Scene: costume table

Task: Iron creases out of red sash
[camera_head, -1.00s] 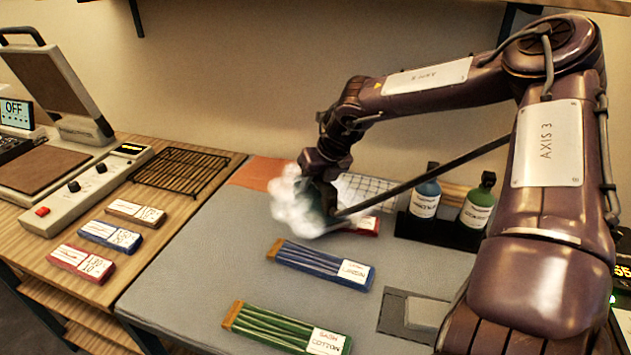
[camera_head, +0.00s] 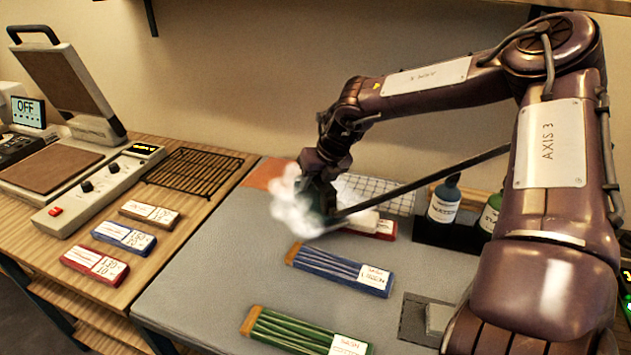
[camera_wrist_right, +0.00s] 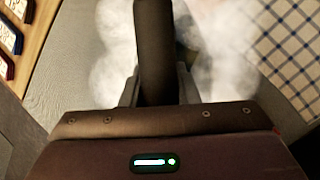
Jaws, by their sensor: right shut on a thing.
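The red sash lies on the grey ironing surface (camera_head: 215,270). Only its right end with a white label (camera_head: 378,228) shows, and the rest is hidden behind my gripper, the iron and steam. My right gripper (camera_head: 322,190) is over the sash's left part, shut on the steaming iron. The iron is mostly hidden; a dark cord or hose (camera_head: 430,182) runs from it to the right. In the right wrist view a dark handle (camera_wrist_right: 155,50) stands between the fingers, with white steam on both sides. My left gripper is not in view.
A blue sash (camera_head: 340,270) and a green sash (camera_head: 300,332) lie in front. Bottles (camera_head: 443,205) stand in a dark holder at right. A wire rack (camera_head: 195,172), several labelled blocks (camera_head: 123,237) and an open press (camera_head: 60,165) reading OFF are at left.

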